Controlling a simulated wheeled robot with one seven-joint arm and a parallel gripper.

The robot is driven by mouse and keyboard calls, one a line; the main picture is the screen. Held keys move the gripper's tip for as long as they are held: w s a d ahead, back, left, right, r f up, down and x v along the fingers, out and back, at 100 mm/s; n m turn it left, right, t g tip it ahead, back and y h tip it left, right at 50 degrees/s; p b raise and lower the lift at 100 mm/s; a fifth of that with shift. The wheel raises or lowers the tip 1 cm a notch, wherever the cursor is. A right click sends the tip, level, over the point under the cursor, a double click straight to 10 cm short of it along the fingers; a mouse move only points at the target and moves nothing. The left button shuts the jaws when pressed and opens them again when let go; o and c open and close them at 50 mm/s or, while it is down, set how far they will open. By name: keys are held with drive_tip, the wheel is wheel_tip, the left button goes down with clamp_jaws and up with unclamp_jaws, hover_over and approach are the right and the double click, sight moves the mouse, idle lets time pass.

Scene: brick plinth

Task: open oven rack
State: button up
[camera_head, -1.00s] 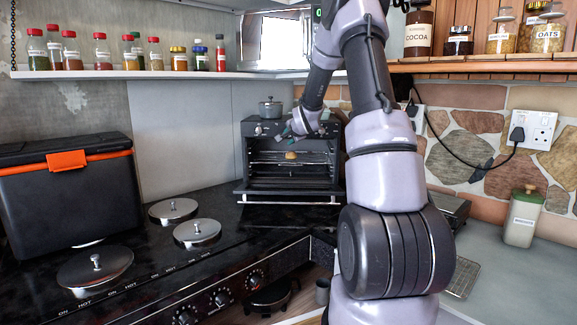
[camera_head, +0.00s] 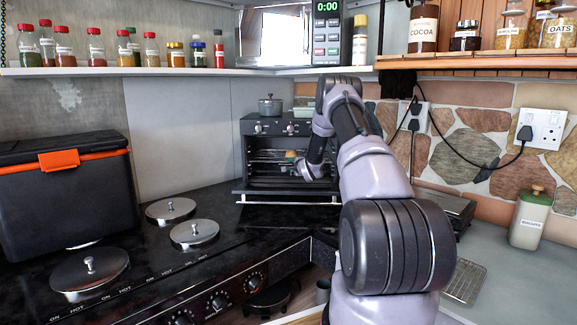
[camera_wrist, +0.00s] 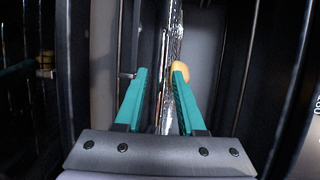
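The black oven (camera_head: 268,128) stands on the counter with its door (camera_head: 285,198) folded down. Its wire rack (camera_head: 266,156) is inside the oven cavity, with a small orange-brown food item (camera_head: 291,155) on it. My gripper (camera_head: 297,164) is at the oven opening, near the rack's front, partly hidden by my wrist. In the wrist view my gripper (camera_wrist: 160,70) has two teal fingers apart. A shiny strip (camera_wrist: 173,45), seemingly the rack or foil on it, runs between them. The orange food (camera_wrist: 181,71) shows beside the right fingertip. I cannot tell whether the fingers touch the strip.
A small grey pot (camera_head: 270,106) stands on top of the oven. Hob plates with metal lids (camera_head: 194,233) and a black box with an orange latch (camera_head: 65,190) are at the left. A shelf (camera_head: 160,71) with jars runs above. A green canister (camera_head: 530,218) stands right.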

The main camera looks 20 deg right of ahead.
drive_tip(key=shift+w+f, duration=0.2)
drive_tip(key=shift+w, duration=0.8)
drive_tip(key=shift+w+f, duration=0.2)
drive_tip(key=shift+w, duration=0.8)
clamp_jaws()
drive_tip(key=shift+s, duration=0.1)
